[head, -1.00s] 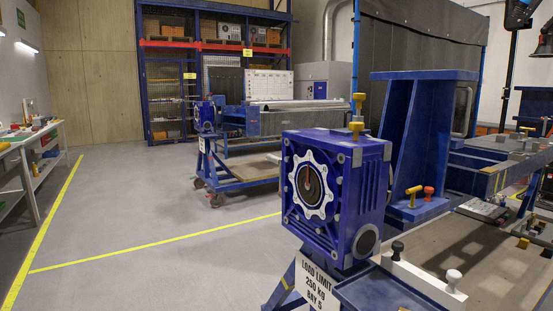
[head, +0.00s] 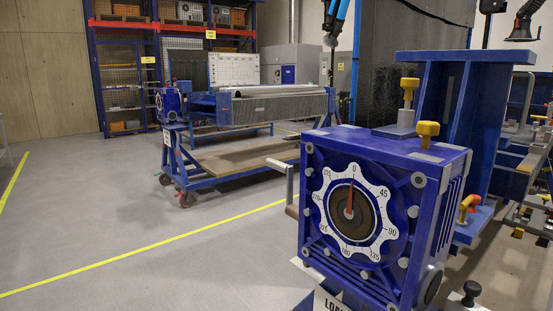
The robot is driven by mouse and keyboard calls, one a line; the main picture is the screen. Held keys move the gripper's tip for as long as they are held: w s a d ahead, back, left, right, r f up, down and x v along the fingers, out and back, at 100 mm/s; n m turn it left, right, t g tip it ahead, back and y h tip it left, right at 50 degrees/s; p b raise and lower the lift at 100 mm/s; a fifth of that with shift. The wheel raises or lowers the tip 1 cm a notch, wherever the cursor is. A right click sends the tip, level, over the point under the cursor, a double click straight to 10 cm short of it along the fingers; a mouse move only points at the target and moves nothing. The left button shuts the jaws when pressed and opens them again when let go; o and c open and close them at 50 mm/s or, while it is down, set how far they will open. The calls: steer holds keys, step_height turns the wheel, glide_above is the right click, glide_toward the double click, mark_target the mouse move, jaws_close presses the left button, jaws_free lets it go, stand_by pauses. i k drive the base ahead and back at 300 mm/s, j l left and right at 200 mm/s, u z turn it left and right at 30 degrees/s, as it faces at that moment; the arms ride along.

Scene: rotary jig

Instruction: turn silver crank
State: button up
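A crank with a silver arm (head: 289,182) shows at the left side of a blue gearbox-like housing (head: 432,172). Where the crank joins the housing is hidden. The front of the housing has a white scalloped dial (head: 381,248) marked in degrees. A red pointer (head: 350,197) on it points up, near 0. My gripper is not recognisable in the head view.
Yellow knobs (head: 428,130) stand on top of the housing, in front of a blue upright bracket (head: 455,95). A black knob (head: 472,290) is at the lower right. A wheeled blue cart (head: 215,174) stands behind. The grey floor (head: 130,215) at left is open, crossed by yellow lines.

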mark_target(291, 210)
steer(key=i+j+z, duration=0.1)
steer(key=i+j, duration=0.4)
steer(key=i+j+z, duration=0.15)
steer(key=j, duration=0.3)
steer(key=i+j+z, duration=0.1)
steer(key=i+j, duration=0.45)
steer(key=j, duration=0.15)
steer(key=i+j+z, duration=0.15)
steer(key=j, duration=0.25)
steer(key=i+j+z, duration=0.1)
steer(key=i+j, duration=0.35)
steer(key=j, duration=0.35)
steer(key=l+z, duration=0.05)
